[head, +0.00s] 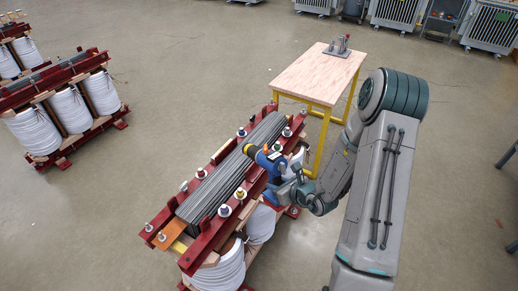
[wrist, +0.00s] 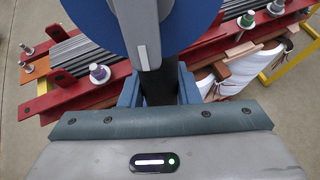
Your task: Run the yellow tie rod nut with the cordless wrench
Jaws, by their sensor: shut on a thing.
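My gripper (head: 278,184) is shut on the dark handle of the cordless wrench (head: 265,160), above the near red beam of the transformer core. The wrench's blue body has a yellow and black end pointing left over the grey laminations. In the wrist view the wrench (wrist: 195,30) is a large blue round shape, and its black handle sits between the fingers of my gripper (wrist: 158,88). Tie rod nuts with coloured rings line the red beams, including a purple one (wrist: 99,73) and a green one (wrist: 246,20).
The core's red beams (head: 209,240) carry several upright studs. A wood-topped table (head: 310,75) with yellow legs stands behind, bearing a small grey fixture (head: 338,46). Another coil assembly (head: 68,105) is at the left. Open floor lies between it and the core.

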